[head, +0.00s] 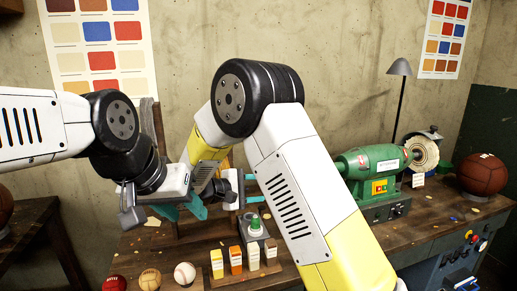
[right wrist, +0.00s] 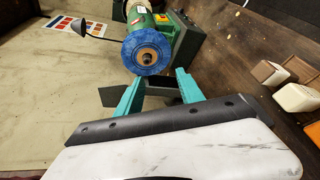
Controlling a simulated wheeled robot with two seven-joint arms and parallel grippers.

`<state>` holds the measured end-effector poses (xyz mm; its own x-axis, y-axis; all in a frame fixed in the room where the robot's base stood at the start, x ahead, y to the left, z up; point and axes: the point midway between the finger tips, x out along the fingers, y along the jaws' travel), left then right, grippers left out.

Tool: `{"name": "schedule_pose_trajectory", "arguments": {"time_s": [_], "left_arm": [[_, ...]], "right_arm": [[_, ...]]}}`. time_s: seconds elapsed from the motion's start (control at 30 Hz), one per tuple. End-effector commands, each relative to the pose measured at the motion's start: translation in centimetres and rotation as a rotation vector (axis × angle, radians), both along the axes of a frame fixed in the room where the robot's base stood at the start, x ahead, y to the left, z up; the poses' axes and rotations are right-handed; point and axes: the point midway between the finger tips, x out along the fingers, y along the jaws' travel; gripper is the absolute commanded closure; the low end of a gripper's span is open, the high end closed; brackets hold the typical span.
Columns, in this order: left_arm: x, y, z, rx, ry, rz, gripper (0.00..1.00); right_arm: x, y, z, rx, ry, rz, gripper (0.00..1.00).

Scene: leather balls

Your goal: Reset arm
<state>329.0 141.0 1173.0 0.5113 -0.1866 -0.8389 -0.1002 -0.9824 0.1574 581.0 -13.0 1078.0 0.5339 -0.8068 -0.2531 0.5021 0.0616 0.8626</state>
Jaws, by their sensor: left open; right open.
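My left gripper (head: 182,209) is over the left part of the workbench in the head view, its teal fingers apart and pointing down, with nothing seen between them. My right gripper (head: 260,188) is just to its right, at the end of my folded right arm. Its teal fingers point right, toward the green grinder (head: 372,165). In the right wrist view, the right gripper (right wrist: 155,92) is open and empty, with the grinder's blue wheel (right wrist: 148,54) beyond the fingertips. My right arm hides part of the bench and the grinder's left side in the head view.
The workbench (head: 440,222) holds a red ball (head: 115,284), a tan ball (head: 149,279), a white baseball (head: 184,274) and several small coloured blocks (head: 236,260) near the front. A brown ball (head: 482,175) and a lamp (head: 399,70) stand right. A concrete wall (head: 345,50) is behind.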

Motion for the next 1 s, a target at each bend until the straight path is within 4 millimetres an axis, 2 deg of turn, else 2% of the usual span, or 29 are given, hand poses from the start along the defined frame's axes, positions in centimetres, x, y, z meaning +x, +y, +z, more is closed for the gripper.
{"name": "schedule_pose_trajectory", "arguments": {"time_s": [0.27,0.47,0.57,0.7,0.83,1.0], "left_arm": [[0.0,0.0,0.0,-0.001,-0.001,0.001,0.55],[0.0,0.0,0.0,-0.001,-0.001,0.001,0.55],[0.0,0.0,0.0,-0.001,-0.001,0.001,0.55],[0.0,0.0,0.0,-0.001,-0.001,0.001,0.55],[0.0,0.0,0.0,-0.001,-0.001,0.001,0.55],[0.0,0.0,0.0,-0.001,-0.001,0.001,0.55]], "right_arm": [[-1.9,-3.9,1.1,0.123,0.060,-0.097,0.55],[-4.6,-7.9,2.1,0.281,0.115,-0.201,0.55],[-6.8,-10.3,2.6,0.402,0.144,-0.267,0.55],[-11.2,-13.3,3.4,0.638,0.173,-0.367,0.55],[-15.2,-14.6,4.1,0.874,0.164,-0.434,0.55],[-19.7,-14.9,5.4,1.181,0.094,-0.483,0.55]]}}
